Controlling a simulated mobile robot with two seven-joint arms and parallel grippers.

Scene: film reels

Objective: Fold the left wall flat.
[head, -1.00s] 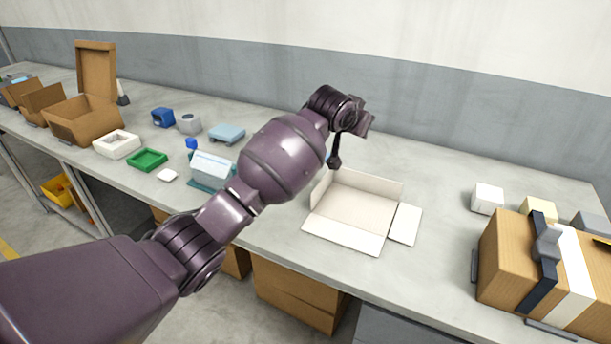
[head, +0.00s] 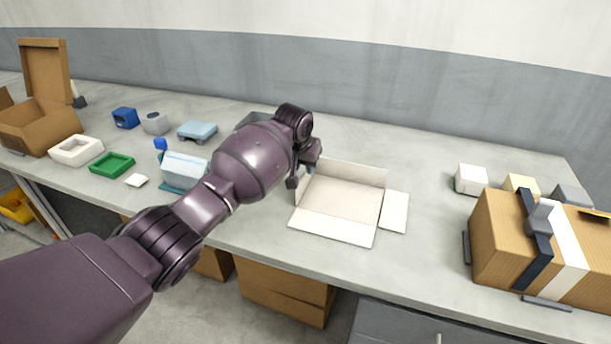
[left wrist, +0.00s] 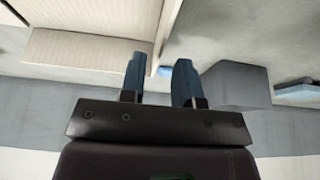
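A cream open box (head: 342,203) lies on the table in the middle of the head view. Its front and right walls lie flat, and its back wall (head: 352,172) stands up. The left wall stands at the box's left side, partly hidden by my left gripper (head: 296,182). In the left wrist view the left wall (left wrist: 167,24) shows as a narrow panel beside the ribbed back wall. My left gripper's blue fingers (left wrist: 160,70) are apart with nothing between them, close to the left wall's back end; contact cannot be told. My right gripper is out of view.
A grey block (left wrist: 232,84) is near the gripper in the left wrist view. A taped carton (head: 500,235) stands at right. The table between box and carton is clear.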

